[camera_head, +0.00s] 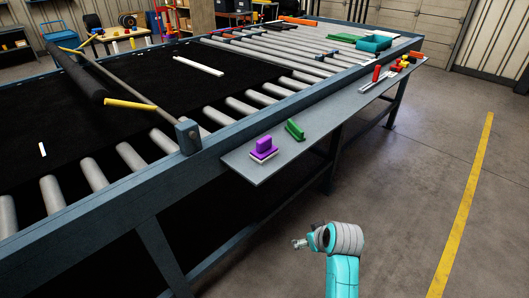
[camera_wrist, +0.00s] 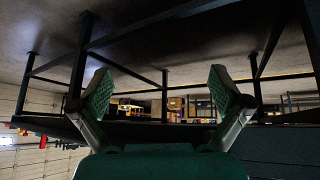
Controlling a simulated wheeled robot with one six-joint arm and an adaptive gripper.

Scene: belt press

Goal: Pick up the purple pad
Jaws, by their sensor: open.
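The purple pad (camera_head: 265,147) has an upright handle on a flat base with a pale underside. It stands on the near end of the grey side shelf (camera_head: 253,174) of the belt press in the head view. My gripper (camera_head: 298,243) is in front of and below the shelf, to the right of the pad and apart from it. In the wrist view my gripper (camera_wrist: 165,95) is open, with two green textured finger pads wide apart and nothing between them. The wrist view looks under the table, upside down, and the purple pad does not show there.
A green pad (camera_head: 295,129) stands just behind the purple pad on the shelf. Red-handled tools (camera_head: 376,74) lie farther along it. The roller frame (camera_head: 190,135) borders the shelf on the left. The floor (camera_head: 415,160) to the right is open, with a yellow line.

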